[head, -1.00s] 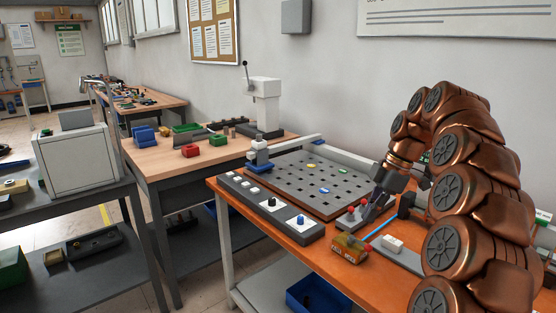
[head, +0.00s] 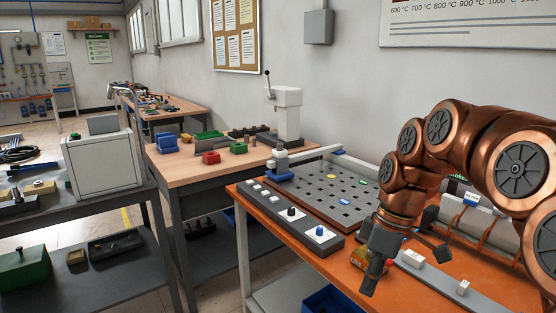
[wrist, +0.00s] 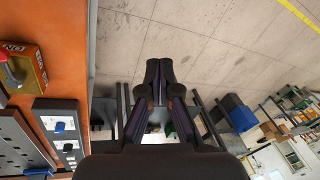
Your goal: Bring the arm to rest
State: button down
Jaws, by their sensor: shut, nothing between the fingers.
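My copper-coloured arm reaches in from the right in the head view. My gripper (head: 369,278) hangs over the front edge of the orange table (head: 480,283), pointing down. In the wrist view my gripper (wrist: 159,72) is shut, its dark fingertips together with nothing between them, and the floor shows beyond. A yellow box with a red button (wrist: 24,68) sits on the orange table at the left of the wrist view. In the head view it is mostly hidden behind my gripper.
A control strip with knobs (head: 290,212) and a perforated plate (head: 335,186) lie on the orange table. A white block (head: 411,258) and a smaller one (head: 463,287) are right of my gripper. A blue bin (head: 330,302) is below.

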jog(key=s+f+m+h, duration=0.1)
jog(key=s+f+m, duration=0.3)
jog(key=s, duration=0.4)
jog(key=s+d+f+m+g+h, duration=0.1)
jog(key=s+f+m, duration=0.25)
jog(key=s, duration=0.45)
jog(key=s+f+m+h, duration=0.1)
jog(key=s+f+m, duration=0.3)
jog(key=s, duration=0.4)
jog(key=s+p+v, duration=0.2)
jog(key=p+v, duration=1.1)
jog(key=shift+d+r+t, duration=0.25)
jog(key=shift+r+t, duration=0.05)
jog(key=shift+r, duration=0.15)
jog(key=shift+d, duration=0.1)
